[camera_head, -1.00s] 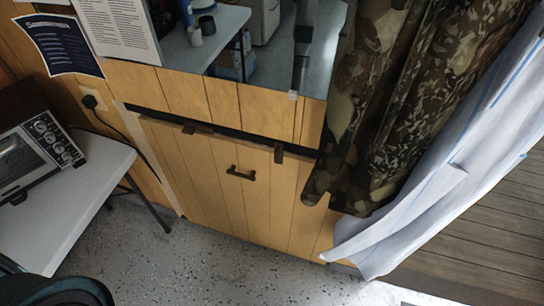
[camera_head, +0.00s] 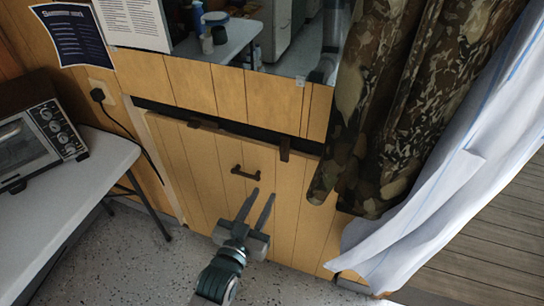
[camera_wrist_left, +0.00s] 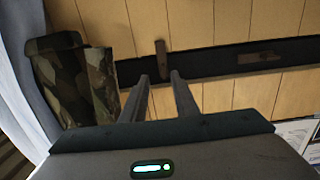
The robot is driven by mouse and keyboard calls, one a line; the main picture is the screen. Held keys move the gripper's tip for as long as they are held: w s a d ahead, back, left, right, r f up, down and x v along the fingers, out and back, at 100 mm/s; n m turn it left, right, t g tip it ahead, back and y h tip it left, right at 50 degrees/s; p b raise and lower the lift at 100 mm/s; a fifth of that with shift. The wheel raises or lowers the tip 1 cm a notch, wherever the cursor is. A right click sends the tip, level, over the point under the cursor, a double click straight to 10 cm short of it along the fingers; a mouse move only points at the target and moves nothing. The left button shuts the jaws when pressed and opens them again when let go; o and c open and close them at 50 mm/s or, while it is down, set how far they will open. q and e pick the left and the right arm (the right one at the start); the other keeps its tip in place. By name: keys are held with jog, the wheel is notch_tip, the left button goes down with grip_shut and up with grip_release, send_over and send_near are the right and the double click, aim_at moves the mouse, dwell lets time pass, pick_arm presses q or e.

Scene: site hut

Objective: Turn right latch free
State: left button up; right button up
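The right latch (camera_head: 284,148) is a small dark brown bar near the camouflage curtain. It stands upright across the dark strip at the top of the wooden panel (camera_head: 210,176); it also shows upright in the left wrist view (camera_wrist_left: 161,60). The left latch (camera_head: 195,124) lies along the strip, and shows in the left wrist view (camera_wrist_left: 260,57). My left gripper (camera_head: 263,193) is open and empty, below the right latch and apart from it. In the wrist view its fingertips (camera_wrist_left: 159,77) point at the latch's end. My right gripper is out of view.
A dark handle (camera_head: 245,173) sits on the panel near my left fingers. The camouflage curtain (camera_head: 376,120) and a white cloth (camera_head: 440,170) hang on the right. A white table (camera_head: 90,180) with a toaster oven (camera_head: 35,138) stands on the left.

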aim_at(281, 151)
pick_arm(q)
jog(key=r, duration=0.3)
jog(key=shift+s+a+t, duration=0.2)
jog(key=shift+t, duration=0.1)
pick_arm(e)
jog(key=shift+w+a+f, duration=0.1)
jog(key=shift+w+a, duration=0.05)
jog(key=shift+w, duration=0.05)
pick_arm(q)
jog(key=shift+w, duration=0.1)
